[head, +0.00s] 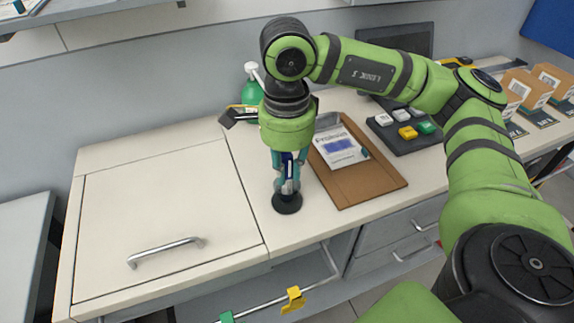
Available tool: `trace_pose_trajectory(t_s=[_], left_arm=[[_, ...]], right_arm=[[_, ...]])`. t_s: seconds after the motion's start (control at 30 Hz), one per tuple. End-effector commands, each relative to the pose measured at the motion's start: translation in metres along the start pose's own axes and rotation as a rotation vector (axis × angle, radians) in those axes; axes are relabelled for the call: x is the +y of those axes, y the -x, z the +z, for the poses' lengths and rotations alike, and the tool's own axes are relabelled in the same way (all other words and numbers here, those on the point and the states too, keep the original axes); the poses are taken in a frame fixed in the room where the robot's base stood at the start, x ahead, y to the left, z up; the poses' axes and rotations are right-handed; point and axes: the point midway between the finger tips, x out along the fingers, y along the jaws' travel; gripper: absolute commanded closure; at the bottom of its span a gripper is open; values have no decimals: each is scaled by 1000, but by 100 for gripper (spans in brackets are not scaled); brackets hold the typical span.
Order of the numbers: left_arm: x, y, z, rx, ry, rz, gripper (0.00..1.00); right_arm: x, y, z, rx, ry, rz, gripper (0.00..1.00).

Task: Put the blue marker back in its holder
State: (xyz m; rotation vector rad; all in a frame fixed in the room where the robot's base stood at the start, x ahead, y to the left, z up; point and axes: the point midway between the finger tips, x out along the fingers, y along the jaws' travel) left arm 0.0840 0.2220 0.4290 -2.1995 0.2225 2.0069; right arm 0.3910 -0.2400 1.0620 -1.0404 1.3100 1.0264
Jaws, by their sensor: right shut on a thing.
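My right gripper (287,184) points straight down over the counter and is shut on the blue marker (288,167). Only a narrow blue strip of the marker shows between the fingers, and it looks upright. Directly below the fingertips stands a small round black holder (287,204) on the counter, near its front edge. The fingers hide the marker's lower end and the holder's opening, so I cannot tell whether the marker is inside it. My left gripper is not in view.
A brown clipboard (378,188) with a paper (340,150) lies just right of the holder. A green bottle (252,92) stands behind my gripper. A dark button panel (408,142) and cardboard boxes (528,90) are further right. The pale panel with a handle (166,251) at left is clear.

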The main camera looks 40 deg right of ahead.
Motion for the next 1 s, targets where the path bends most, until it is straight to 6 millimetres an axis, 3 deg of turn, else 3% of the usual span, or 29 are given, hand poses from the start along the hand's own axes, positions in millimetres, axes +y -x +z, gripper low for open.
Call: trace_pose_trajectory(t_s=[0.1, 0.13, 0.2, 0.53, 0.67, 1.0], left_arm=[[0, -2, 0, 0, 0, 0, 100], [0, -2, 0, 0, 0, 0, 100], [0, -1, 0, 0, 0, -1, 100], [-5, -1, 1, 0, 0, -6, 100], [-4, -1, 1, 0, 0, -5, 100], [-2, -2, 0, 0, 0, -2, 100]], right_arm=[[0, -2, 0, 0, 0, 0, 100], [0, -1, 0, 0, 0, 0, 77], [0, -1, 0, 0, 0, 0, 54], [0, 0, 0, 0, 0, 0, 54], [-1, 9, 0, -2, -1, -3, 54], [-1, 80, 0, -1, -1, -7, 54]])
